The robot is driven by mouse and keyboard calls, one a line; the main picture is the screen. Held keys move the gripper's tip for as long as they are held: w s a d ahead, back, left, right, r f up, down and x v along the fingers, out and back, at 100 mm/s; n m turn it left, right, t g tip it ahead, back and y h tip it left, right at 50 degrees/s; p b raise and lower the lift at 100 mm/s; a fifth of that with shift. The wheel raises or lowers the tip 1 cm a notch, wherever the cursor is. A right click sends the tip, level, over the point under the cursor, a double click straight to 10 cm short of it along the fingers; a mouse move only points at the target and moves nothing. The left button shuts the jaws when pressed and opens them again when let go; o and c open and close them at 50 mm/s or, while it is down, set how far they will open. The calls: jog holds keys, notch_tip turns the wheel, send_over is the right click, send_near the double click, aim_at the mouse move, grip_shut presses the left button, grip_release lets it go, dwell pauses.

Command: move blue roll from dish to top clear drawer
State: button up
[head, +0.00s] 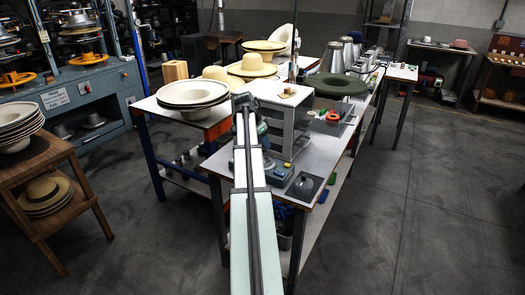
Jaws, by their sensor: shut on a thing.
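My arm reaches from the bottom edge to the worktable. My gripper (262,130) is a small dark-green shape at its far end, beside a white-framed drawer cabinet (294,112). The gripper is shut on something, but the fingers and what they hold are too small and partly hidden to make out. I cannot identify the blue roll or the dish for certain. The cabinet's individual drawers are not clear, and my arm covers part of its left side.
A blue-grey device (281,170) and a dark square plate with a grey dome (304,185) are near the table's front. A grey tray with an orange ring (333,116) lies right of the cabinet. Hats (193,91) stand at left. Floor at right is clear.

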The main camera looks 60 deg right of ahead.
jog(key=shift+n, duration=0.3)
jog(key=r, duration=0.2)
jog(key=s+d+r, duration=0.1)
jog(key=r, duration=0.1)
jog(key=shift+r, duration=0.1)
jog(key=s+d+r+n+t, duration=0.3)
jog(key=s+d+r+n, duration=0.3)
jog(key=s+d+r, duration=0.45)
jog(key=s+d+r+m+g, duration=0.1)
jog(key=s+d, duration=0.2)
jog(key=s, duration=0.2)
jog(key=s+d+r, duration=0.1)
jog(key=s+d, duration=0.2)
jog(key=s, duration=0.3)
jog(key=shift+w+a+f, duration=0.1)
jog(key=shift+f, duration=2.25)
jog(key=shift+w+a+f, duration=0.1)
jog(key=shift+f, duration=2.25)
jog(key=shift+f, duration=0.1)
jog(key=o, duration=1)
jog(key=shift+o, duration=0.2)
jog(key=v, duration=1.2)
jog(key=shift+a, duration=0.1)
